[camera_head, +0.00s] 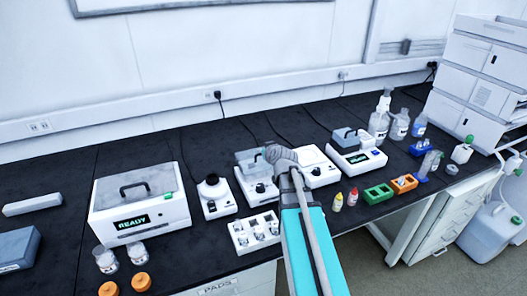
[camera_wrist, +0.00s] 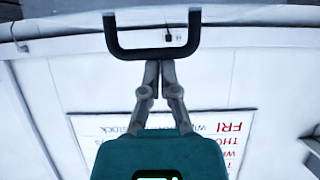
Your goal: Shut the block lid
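A white block unit (camera_head: 258,189) stands mid-bench in the head view, with a grey lid (camera_head: 248,158) that seems raised at its back; its exact angle is hard to tell. My gripper (camera_head: 279,156) is beside the lid and partly hides that area. In the wrist view, a dark U-shaped handle (camera_wrist: 152,54) lies straight across the fingertips. My gripper (camera_wrist: 153,68) has its fingertips together there, at the handle's bar. I cannot tell whether they touch it, and nothing shows between them.
A white READY unit (camera_head: 138,205) stands left, a small mixer (camera_head: 216,198) beside it. Another white unit (camera_head: 318,168) is close right of my gripper, and a lidded unit (camera_head: 357,158) is beyond. A white vial rack (camera_head: 256,232) sits in front. The wall is behind.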

